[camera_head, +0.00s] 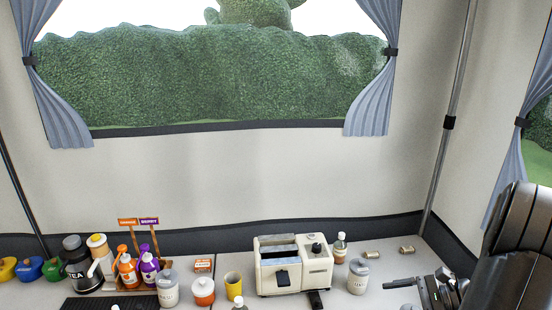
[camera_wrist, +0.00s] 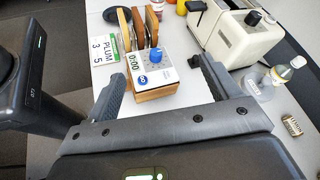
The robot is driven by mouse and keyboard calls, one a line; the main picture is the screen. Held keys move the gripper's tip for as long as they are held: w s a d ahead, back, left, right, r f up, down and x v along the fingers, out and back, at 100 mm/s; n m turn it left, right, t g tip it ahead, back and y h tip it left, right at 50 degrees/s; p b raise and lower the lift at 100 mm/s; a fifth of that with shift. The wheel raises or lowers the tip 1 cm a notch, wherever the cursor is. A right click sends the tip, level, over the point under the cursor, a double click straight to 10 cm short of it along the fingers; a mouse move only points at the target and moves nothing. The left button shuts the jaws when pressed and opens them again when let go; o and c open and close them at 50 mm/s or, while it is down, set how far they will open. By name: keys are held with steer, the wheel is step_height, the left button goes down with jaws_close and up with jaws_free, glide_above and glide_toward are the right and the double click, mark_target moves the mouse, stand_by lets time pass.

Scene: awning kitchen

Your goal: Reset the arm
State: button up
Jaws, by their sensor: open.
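My gripper (camera_head: 405,295) shows at the lower right of the head view, over the right part of the counter, with my dark arm beside it. In the wrist view my gripper (camera_wrist: 161,76) has its two fingers spread wide apart, with nothing held between them. A blue-and-white timer (camera_wrist: 152,66) on a wooden block appears beyond the fingers, framed by the gap. How far the fingertips are above the counter is hard to tell.
Sauce bottles (camera_head: 127,268), jars and a yellow cup (camera_head: 233,286) stand left.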

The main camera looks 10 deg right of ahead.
steer(key=s+a+r+n+h, duration=0.6)
steer(key=a+r+n, duration=0.2)
steer(key=a+n, duration=0.1)
steer(key=s+a+r+n+h, duration=0.6)
steer(key=a+r+n, duration=0.2)
steer(key=a, duration=0.4)
steer(key=shift+r+n+t+h, duration=0.2)
steer(key=shift+n+t+h, duration=0.1)
steer(key=shift+n+t, duration=0.15)
